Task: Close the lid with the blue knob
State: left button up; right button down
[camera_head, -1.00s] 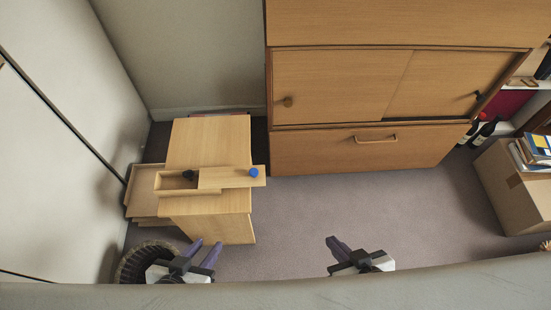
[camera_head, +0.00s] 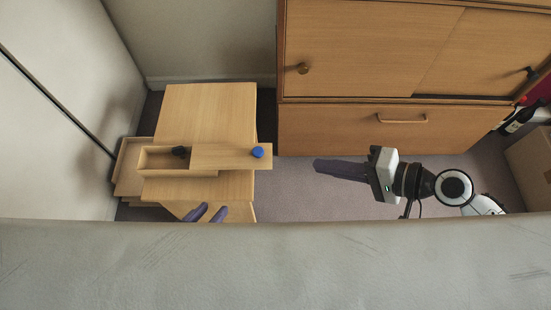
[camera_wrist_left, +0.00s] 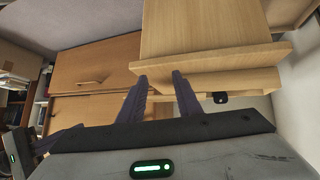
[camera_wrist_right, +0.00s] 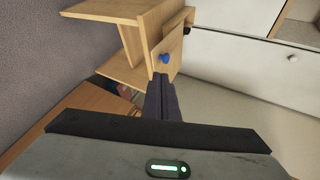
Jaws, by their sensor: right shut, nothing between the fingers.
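A long shallow wooden box (camera_head: 180,169) sits on the small wooden cabinet (camera_head: 210,103). Its lid (camera_head: 222,157) is slid to the right, overhanging the cabinet's edge, and the box's left part is open. The blue knob (camera_head: 257,152) stands on the lid's right end. It also shows in the right wrist view (camera_wrist_right: 165,58), just beyond the fingertips. A dark knob-like item (camera_head: 181,151) is at the open part. My right gripper (camera_head: 318,167) is shut and empty, pointing left, apart from the knob. My left gripper (camera_head: 208,213) is open and empty at the cabinet's front.
A large wooden cupboard (camera_head: 345,125) with sliding doors and a drawer stands behind and to the right. A cardboard-coloured box (camera_head: 532,165) and bottles (camera_head: 518,120) are at the far right. Bare floor (camera_head: 300,195) lies between the small cabinet and my right arm.

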jog(key=b, duration=0.2)
send_near(263, 154)
jog(key=x, duration=0.5)
jog(key=shift+a+f, duration=0.1)
jog(key=shift+f, duration=0.05)
pick_arm(q)
jog(key=shift+w+d+f, duration=0.1)
jog(key=shift+w+d, duration=0.05)
jog(key=shift+w, duration=0.05)
pick_arm(e)
jog(key=shift+w+a+f, duration=0.1)
jog(key=shift+w+a, duration=0.1)
jog(key=shift+a, duration=0.15)
pick_arm(q)
jog(key=shift+s, duration=0.1)
pick_arm(e)
jog(key=shift+a, duration=0.1)
